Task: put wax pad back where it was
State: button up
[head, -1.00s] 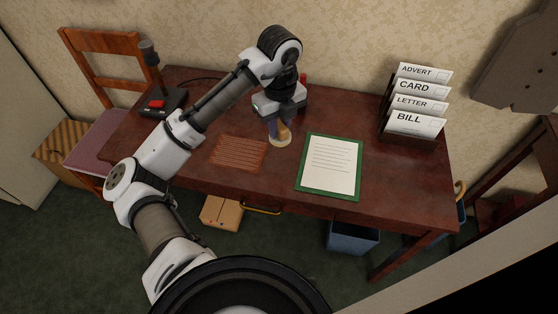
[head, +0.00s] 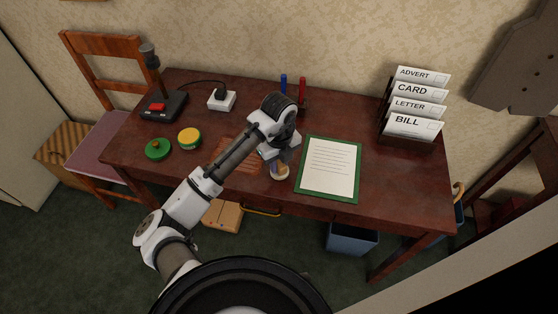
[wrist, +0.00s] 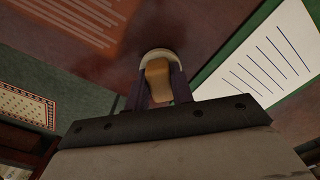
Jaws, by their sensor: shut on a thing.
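My gripper (head: 280,165) is shut on the wax pad (head: 279,175), which has an orange-tan grip and a pale round base. In the wrist view the wax pad (wrist: 157,72) sits between the two dark fingers, its cream base at the far end. It is over the front part of the dark desk, between a brown lined panel (head: 242,167) and a green-bordered sheet (head: 331,167). I cannot tell whether its base touches the desk. An open-looking yellow and green tin (head: 189,138) and a green round lid with a knob (head: 158,149) are at the left.
A black joystick-like device (head: 162,105) and a white plug box (head: 221,100) stand at the back left. Blue (head: 283,82) and red (head: 302,90) upright items are behind my gripper. A letter rack (head: 407,144) is at the right. The desk's front edge is close.

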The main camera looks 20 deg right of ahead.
aim_at(279, 162)
jog(key=shift+f, duration=0.15)
jog(key=o, duration=0.9)
notch_tip(279, 162, up, 12)
jog(key=shift+r+b, duration=0.2)
jog(key=shift+b, duration=0.6)
